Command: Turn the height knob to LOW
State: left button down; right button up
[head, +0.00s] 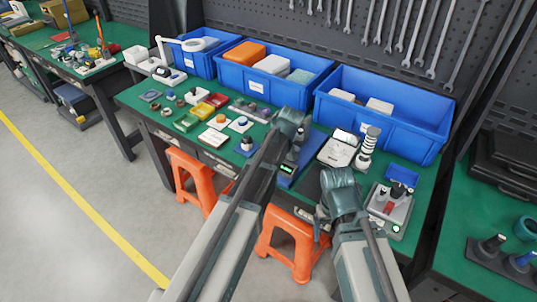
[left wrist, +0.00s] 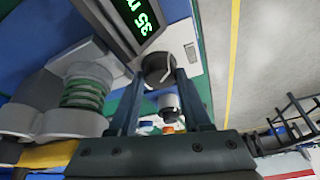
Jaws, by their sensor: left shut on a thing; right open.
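The height knob (left wrist: 158,68) is a dark round knob with a pale pointer line, on a light panel beside a display (left wrist: 138,18) with green digits reading about 35. In the left wrist view my left gripper (left wrist: 156,78) has its two fingers at either side of the knob and is shut on it. In the head view the device with the small green display (head: 287,169) stands near the table's front edge, below my left wrist; the knob is hard to make out there. My right gripper (head: 321,222) is open and empty, in front of the table edge.
Blue bins (head: 385,122) line the back of the green table. A white device (head: 337,151), a ringed post (head: 368,145) and a grey fixture (head: 393,212) stand at the right. Small parts crowd the left. Orange stools (head: 292,245) stand below the front edge.

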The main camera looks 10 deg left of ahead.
pick_arm(q)
jog(key=shift+w+n+g, duration=0.1)
jog(key=shift+n+g, duration=0.2)
jog(key=shift+n, duration=0.7)
